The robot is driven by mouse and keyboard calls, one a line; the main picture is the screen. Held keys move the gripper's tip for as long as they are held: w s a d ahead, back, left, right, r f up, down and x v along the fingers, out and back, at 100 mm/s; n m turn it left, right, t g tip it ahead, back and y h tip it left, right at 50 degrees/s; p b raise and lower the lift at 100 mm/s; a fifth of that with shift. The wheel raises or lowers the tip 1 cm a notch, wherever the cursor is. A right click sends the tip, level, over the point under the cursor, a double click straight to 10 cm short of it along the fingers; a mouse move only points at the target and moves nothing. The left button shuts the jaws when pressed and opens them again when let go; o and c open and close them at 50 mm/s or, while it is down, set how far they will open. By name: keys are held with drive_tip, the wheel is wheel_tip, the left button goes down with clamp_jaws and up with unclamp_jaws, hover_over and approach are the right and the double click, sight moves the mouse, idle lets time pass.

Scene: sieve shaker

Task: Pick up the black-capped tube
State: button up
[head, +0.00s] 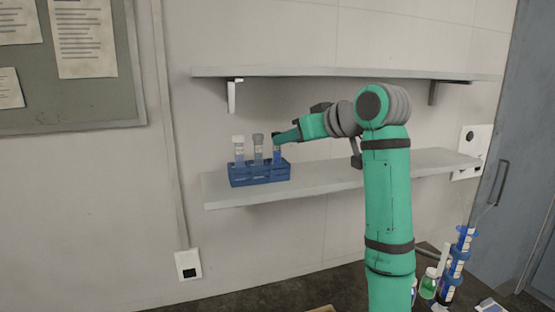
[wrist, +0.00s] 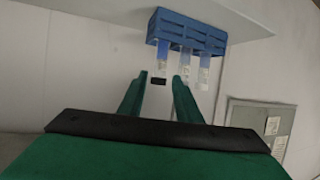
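A blue rack (head: 260,176) stands on the lower shelf and holds three tubes in a row. The black-capped tube (head: 277,156) is the rightmost in the head view, its top partly hidden by my gripper (head: 281,138). The wrist view is upside down, with the rack (wrist: 187,32) at the top. There my gripper (wrist: 160,75) is open, and the black cap (wrist: 158,82) shows between its two green fingers with a gap on each side. A white-capped tube (head: 239,150) and a grey-capped tube (head: 258,150) stand beside it.
The lower shelf (head: 325,180) is bare to the right of the rack. An upper shelf (head: 300,72) runs above my gripper. The wall is close behind. Blue-banded containers (head: 459,255) and a green bottle (head: 429,284) stand at the lower right.

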sight(277, 155)
drive_tip(key=shift+r+x, duration=0.15)
drive_tip(key=shift+x, duration=1.35)
drive_tip(key=shift+r+x, duration=0.15)
drive_tip(key=shift+x, duration=1.4)
drive_tip(key=shift+w, duration=0.1)
drive_tip(key=shift+c, duration=0.7)
clamp_jaws()
